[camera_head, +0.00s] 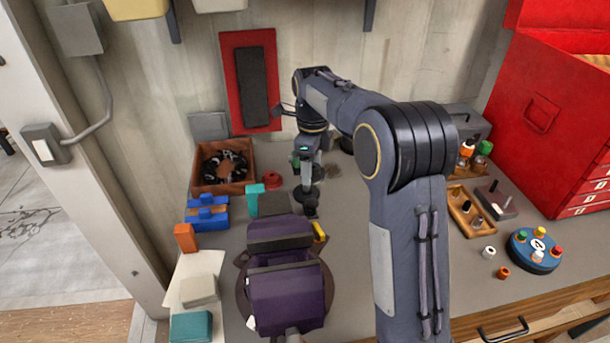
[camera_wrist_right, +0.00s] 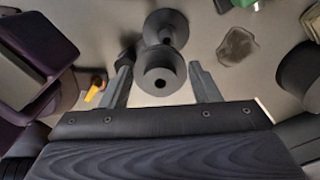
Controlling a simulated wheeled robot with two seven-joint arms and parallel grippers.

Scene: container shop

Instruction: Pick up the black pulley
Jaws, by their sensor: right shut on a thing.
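The black pulley (camera_wrist_right: 160,84) is a round dark disc with a central hole. In the right wrist view it sits between the two fingers of my right gripper (camera_wrist_right: 161,70), which is shut on it. In the head view my right gripper (camera_head: 306,178) points down over the middle of the bench, and dark round shapes show at its fingertips. A second dark spool-like piece (camera_wrist_right: 166,20) shows just beyond the pulley in the wrist view; I cannot tell whether they touch. My left gripper is not in view.
A purple vise-like device (camera_head: 288,298) stands close in front of the gripper. A red cabinet (camera_head: 550,120) and wooden holder (camera_head: 472,226) stand right. Some grey bench is clear at centre.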

